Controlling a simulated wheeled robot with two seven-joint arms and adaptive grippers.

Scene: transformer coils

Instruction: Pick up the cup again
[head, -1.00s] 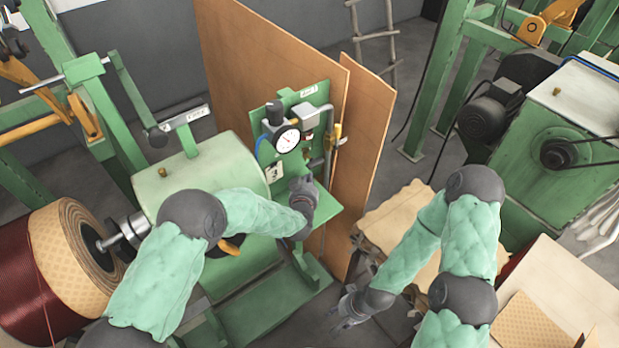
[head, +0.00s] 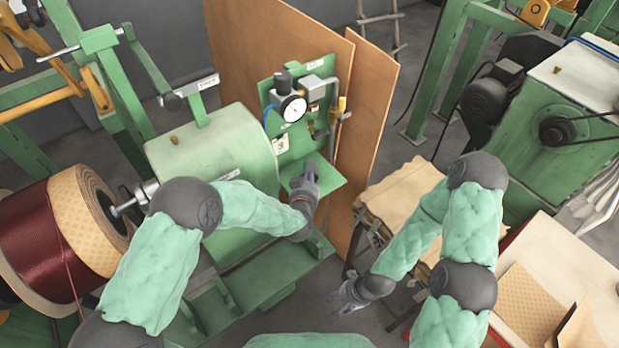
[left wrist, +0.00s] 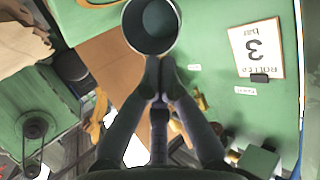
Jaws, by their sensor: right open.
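The cup (left wrist: 152,27) is a small dark grey, round, open-topped vessel. It shows at the top middle of the left wrist view with its mouth toward the camera. My left gripper (left wrist: 159,62) has its fingertips drawn nearly together at the cup's near edge and appears shut on it there; the exact contact is hard to see. In the head view my left gripper (head: 307,180) is at the small green shelf (head: 328,183) below the gauge panel, and I cannot make out the cup there. My right gripper (head: 347,296) is open and empty, low beside the cloth-covered stand.
The green panel (head: 275,93) carries a dial gauge (head: 292,108) and pipes just above my left gripper. A brown board (head: 368,110) stands behind it. A green drum housing (head: 215,150) is left of it. The cloth-covered stand (head: 405,190) is near my right arm.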

